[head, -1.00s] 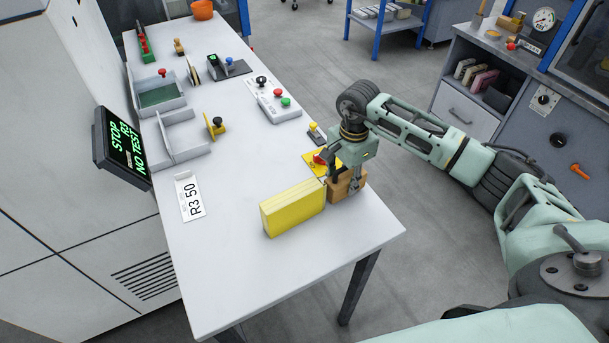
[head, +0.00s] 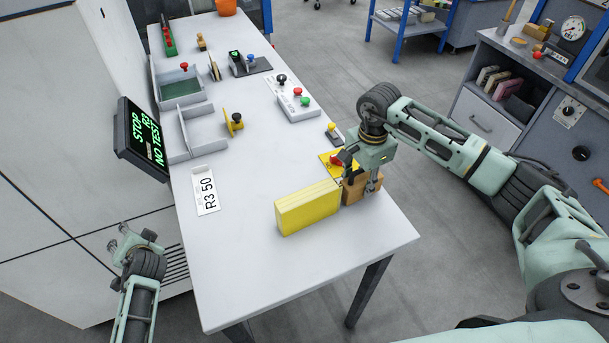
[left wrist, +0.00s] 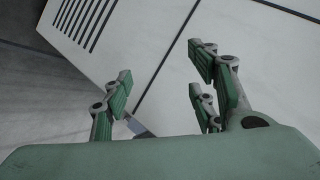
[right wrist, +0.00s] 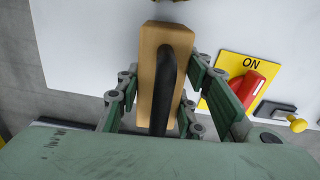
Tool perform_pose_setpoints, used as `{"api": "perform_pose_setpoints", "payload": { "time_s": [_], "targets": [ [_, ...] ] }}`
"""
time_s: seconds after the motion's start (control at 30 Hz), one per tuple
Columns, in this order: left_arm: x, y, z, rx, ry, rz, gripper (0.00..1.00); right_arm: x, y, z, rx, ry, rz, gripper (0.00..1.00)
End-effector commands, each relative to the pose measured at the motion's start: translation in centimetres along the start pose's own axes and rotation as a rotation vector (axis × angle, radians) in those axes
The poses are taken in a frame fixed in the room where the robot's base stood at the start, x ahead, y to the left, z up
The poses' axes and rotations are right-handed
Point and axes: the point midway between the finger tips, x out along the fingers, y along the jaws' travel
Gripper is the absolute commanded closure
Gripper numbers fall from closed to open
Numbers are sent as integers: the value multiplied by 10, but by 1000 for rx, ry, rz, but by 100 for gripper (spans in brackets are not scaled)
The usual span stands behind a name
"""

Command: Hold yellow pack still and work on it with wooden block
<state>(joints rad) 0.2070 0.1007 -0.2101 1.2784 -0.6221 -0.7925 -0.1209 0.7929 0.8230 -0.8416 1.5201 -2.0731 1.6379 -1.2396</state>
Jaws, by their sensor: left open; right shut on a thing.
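The yellow pack (head: 308,208) stands upright on the white table near its front end. The wooden block (head: 353,192) rests on the table at the right end of the pack, touching it or very close. My right gripper (head: 362,180) is shut on the wooden block by its dark handle; the block (right wrist: 150,75) and handle show between the fingers in the right wrist view. My left gripper (head: 128,243) is open and empty, left of the table and apart from the pack. The left wrist view shows its spread fingers (left wrist: 165,100) before the cabinet.
A yellow plate with a red ON switch (right wrist: 245,85) lies beside my right gripper. A label reading R3 50 (head: 206,190) lies left of the pack. Grey trays (head: 190,135) and a button box (head: 293,98) stand farther back. The table's front left corner is clear.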

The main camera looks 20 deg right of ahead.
Motion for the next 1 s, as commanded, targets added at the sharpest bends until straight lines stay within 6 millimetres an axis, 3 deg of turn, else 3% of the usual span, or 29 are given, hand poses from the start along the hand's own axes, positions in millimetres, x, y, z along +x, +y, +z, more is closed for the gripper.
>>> {"api": "perform_pose_setpoints", "payload": {
  "time_s": [0.03,0.1,0.37,0.5,0.63,0.7,0.77,1.0],
  "targets": [
    [-5,-29,-18,1,14,-52,47,-1,0,0,0,0,-1,100],
    [-14,-66,-37,4,22,-119,47,-1,0,0,0,0,-1,100],
    [-68,-200,-94,-20,37,-376,47,-1,0,0,0,0,-1,100],
    [-112,-268,-119,-58,42,-510,47,-1,0,0,0,0,-1,100],
    [-161,-319,-153,-94,62,-593,47,-1,0,0,0,0,-1,100],
    [-183,-327,-189,-85,100,-571,47,0,0,0,0,0,-1,100],
    [-191,-315,-223,-45,138,-510,47,0,0,0,0,0,-1,100],
    [-229,-244,-342,203,298,-252,47,0,0,0,0,0,-1,100]
  ]
}}
